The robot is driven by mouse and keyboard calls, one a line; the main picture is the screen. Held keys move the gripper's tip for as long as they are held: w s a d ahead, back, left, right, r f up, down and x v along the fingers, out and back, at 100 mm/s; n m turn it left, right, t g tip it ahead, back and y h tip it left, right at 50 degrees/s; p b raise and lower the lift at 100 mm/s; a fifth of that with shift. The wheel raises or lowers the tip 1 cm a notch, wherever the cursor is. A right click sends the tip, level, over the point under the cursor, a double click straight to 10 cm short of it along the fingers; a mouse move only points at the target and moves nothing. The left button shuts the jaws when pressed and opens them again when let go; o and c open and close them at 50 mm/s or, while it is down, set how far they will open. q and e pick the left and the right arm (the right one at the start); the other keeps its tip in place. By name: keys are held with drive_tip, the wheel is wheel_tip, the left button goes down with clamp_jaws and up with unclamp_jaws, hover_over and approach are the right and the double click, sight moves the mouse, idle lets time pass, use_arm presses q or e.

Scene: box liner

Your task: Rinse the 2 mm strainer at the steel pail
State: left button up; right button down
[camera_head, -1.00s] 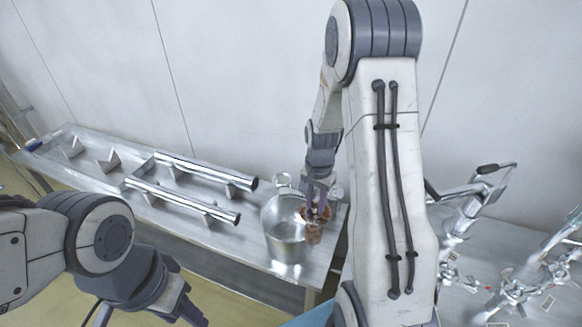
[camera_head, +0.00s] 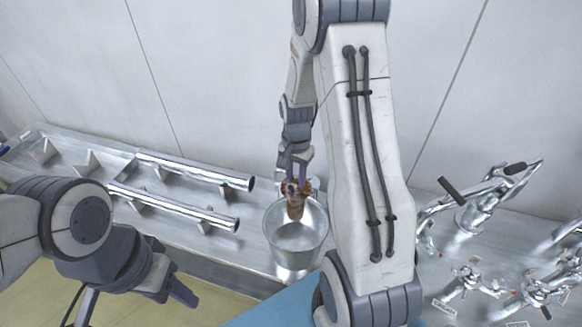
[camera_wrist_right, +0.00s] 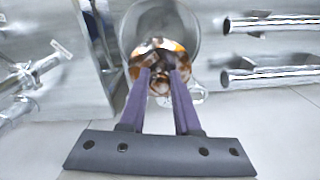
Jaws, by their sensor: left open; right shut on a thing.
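The steel pail (camera_head: 297,255) stands on the bench in the middle of the head view; its wall also shows in the wrist view (camera_wrist_right: 188,22). My right gripper (camera_head: 296,183) is shut on a small brown-stained strainer (camera_head: 295,209), held over the back part of the pail's mouth. In the wrist view the strainer (camera_wrist_right: 148,52) shows orange-brown residue between the fingertips (camera_wrist_right: 158,74). I cannot tell whether it touches water, and its mesh size is unreadable. My left gripper (camera_head: 182,293) is open and empty, low at left, away from the pail.
Two steel tubes (camera_head: 195,170) lie on supports on the metal bench, left of the pail. Steel valves and fittings (camera_head: 485,200) crowd the right. A small shiny vessel (camera_head: 314,186) sits behind the pail, partly hidden. A wall closes the back.

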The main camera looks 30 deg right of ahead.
sight(296, 186)
drive_tip(key=shift+w+f+b, duration=0.15)
drive_tip(key=shift+f+b, duration=0.15)
drive_tip(key=f+b, duration=0.3)
drive_tip(key=f, duration=0.1)
drive_tip(key=shift+d+f+b, duration=0.2)
drive_tip(key=shift+f+b, duration=0.15)
drive_tip(key=shift+b, duration=0.05)
wheel_tip(296, 186, down, 18)
drive_tip(key=b, duration=1.4)
drive_tip(key=shift+r+b, duration=0.25)
drive_tip(key=shift+b, duration=0.15)
idle(1.7)
drive_tip(key=shift+r+p, duration=9.3)
drive_tip(key=shift+r, duration=1.75)
